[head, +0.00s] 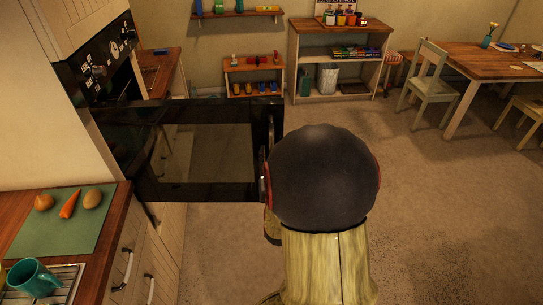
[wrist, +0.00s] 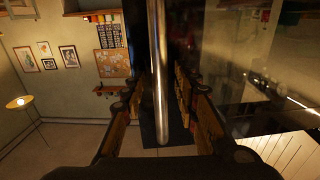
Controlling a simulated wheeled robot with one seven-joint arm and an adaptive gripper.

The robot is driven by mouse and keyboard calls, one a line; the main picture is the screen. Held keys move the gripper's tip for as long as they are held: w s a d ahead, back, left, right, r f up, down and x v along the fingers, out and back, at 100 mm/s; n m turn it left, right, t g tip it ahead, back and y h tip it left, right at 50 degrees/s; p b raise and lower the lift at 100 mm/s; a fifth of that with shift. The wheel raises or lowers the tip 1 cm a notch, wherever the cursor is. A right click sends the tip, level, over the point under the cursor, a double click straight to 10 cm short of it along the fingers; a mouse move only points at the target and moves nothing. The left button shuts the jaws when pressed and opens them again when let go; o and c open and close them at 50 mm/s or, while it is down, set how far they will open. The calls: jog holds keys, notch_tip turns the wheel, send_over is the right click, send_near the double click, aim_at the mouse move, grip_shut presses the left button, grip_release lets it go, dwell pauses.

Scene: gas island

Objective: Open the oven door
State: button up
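The black oven door (head: 198,150), with a dark glass window, stands upright and swung out from the oven (head: 105,62) at the left of the head view. Its free edge is beside my wrist, whose dark round joint hides most of my gripper (head: 266,190). In the wrist view, the silver bar handle (wrist: 159,75) runs lengthwise between the two fingers of my gripper (wrist: 160,98). The fingers are apart, with gaps visible on both sides of the bar. The door's dark glossy face (wrist: 232,60) fills the right of the wrist view.
A wooden counter (head: 118,205) with a green cutting board (head: 62,235), vegetables and a teal mug (head: 35,278) is at the lower left. Shelves (head: 335,60) stand at the back. A table (head: 480,60) and chair (head: 428,85) are at the right. The floor (head: 430,210) right of my arm is clear.

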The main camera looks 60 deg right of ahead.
jog(key=v, duration=0.7)
jog(key=shift+s, duration=0.2)
jog(key=shift+a, duration=0.15)
notch_tip(320, 180, down, 12)
jog(key=a+g+y, duration=0.3)
jog(key=y, duration=0.2)
jog(key=a+f+n+g+y, duration=0.1)
jog(key=a+n+g+y, duration=0.15)
jog(key=a+y, duration=0.35)
jog(key=s+a+r+n+y, duration=0.1)
jog(key=a+r+n+y, duration=0.2)
jog(key=a+r+n, duration=0.5)
jog(key=a+r, duration=1.3)
jog(key=a, duration=0.2)
jog(key=shift+s+a+r, duration=0.2)
jog(key=shift+a, duration=0.15)
